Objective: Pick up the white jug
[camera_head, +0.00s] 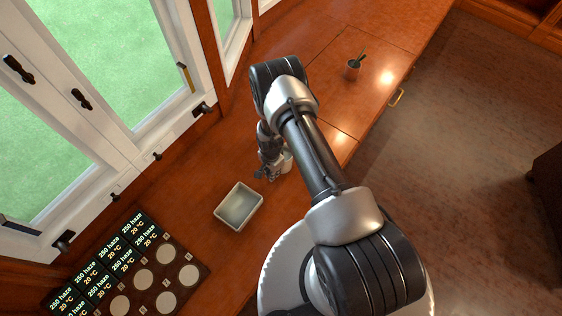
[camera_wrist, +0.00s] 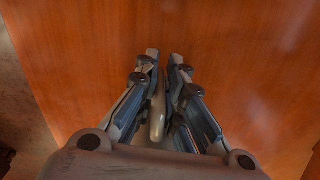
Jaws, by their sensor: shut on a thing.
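The white jug (camera_head: 287,161) stands on the wooden counter in the head view, mostly hidden by my arm and gripper. My gripper (camera_head: 268,172) is beside it, low over the counter. In the wrist view my gripper (camera_wrist: 165,60) has its two fingers close together on a narrow pale part of the white jug (camera_wrist: 158,118). The rest of the jug is hidden there by the fingers and the palm. I cannot tell whether the jug touches the counter.
A pale rectangular tray (camera_head: 228,223) sits just left of and below the gripper. A dark panel with round pale discs and displays (camera_head: 128,283) lies at lower left. A small cup with utensils (camera_head: 352,70) stands farther along the counter. Windows (camera_head: 120,60) line the left side.

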